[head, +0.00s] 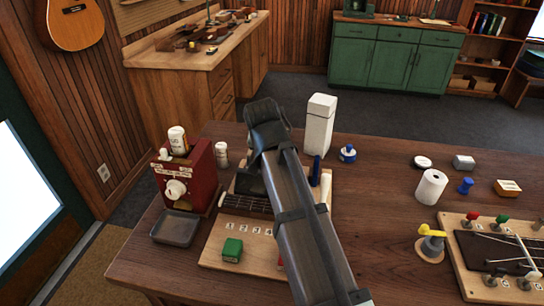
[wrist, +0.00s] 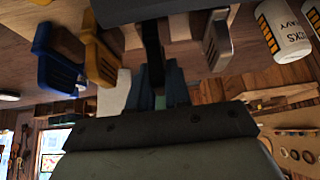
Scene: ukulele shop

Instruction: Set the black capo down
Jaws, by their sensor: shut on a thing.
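In the wrist view my gripper (wrist: 152,88) is shut on the black capo (wrist: 152,45), a narrow dark piece that rises between the fingers. A blue capo (wrist: 52,62) and a yellow capo (wrist: 98,50) are on one side of it, and a silver capo (wrist: 218,42) is on the other. I cannot tell whether the black capo touches the wooden surface. In the head view my arm covers the fingertips and the held capo. A wooden board (head: 212,250) with a dark fretboard (head: 246,205) and a row of number labels lies beside and under my arm.
A red dispenser (head: 188,178) with a grey tray (head: 176,228) stands left of the board. A green box (head: 232,250) sits on the board. A tall white box (head: 319,124) and a blue-capped jar (head: 347,154) stand behind.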

